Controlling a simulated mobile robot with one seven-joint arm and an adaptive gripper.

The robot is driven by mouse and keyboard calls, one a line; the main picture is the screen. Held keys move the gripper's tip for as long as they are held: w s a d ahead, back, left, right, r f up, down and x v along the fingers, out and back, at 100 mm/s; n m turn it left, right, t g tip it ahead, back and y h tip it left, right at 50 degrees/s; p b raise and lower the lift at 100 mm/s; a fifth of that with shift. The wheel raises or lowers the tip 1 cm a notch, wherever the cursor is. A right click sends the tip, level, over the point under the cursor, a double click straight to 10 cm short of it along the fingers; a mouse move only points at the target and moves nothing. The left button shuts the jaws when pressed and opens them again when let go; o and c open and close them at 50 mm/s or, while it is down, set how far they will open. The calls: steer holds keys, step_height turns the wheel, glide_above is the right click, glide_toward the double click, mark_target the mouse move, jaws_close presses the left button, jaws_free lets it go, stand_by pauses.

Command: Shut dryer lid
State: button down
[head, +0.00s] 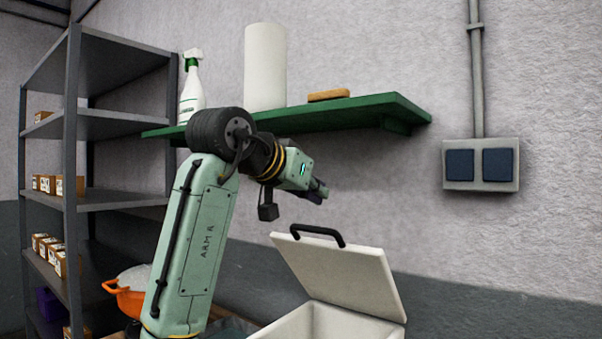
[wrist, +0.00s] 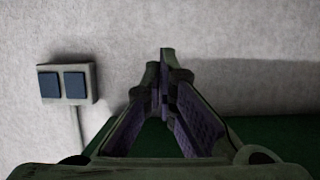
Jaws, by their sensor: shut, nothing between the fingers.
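The dryer is a white box (head: 326,325) at the bottom of the head view. Its white lid (head: 345,275) stands open, tilted up, with a black handle (head: 318,235) along its upper edge. My gripper (head: 322,193) is above the lid's handle and apart from it, in front of the wall. In the wrist view my gripper (wrist: 163,60) has its fingertips together, with nothing between them. The lower part of the box is cut off by the frame edge, and the lid does not show in the wrist view.
A green wall shelf (head: 345,112) holds a spray bottle (head: 191,90), a white roll (head: 265,65) and a brown sponge-like block (head: 329,95), close above my arm. A grey rack (head: 75,125) with small boxes stands left. An orange pot (head: 128,300) sits low. A switch box (head: 480,165) is on the wall.

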mark_target(311, 227)
steer(key=shift+s+a+f, duration=0.15)
steer(key=shift+s+f, duration=0.1)
steer(key=shift+f, duration=0.3)
steer(key=shift+s+a+f, duration=0.2)
steer(key=shift+s+f, duration=0.1)
steer(key=shift+f, duration=0.3)
steer(key=shift+s+a+f, duration=0.15)
steer(key=shift+s+f, duration=0.1)
steer(key=shift+f, duration=0.3)
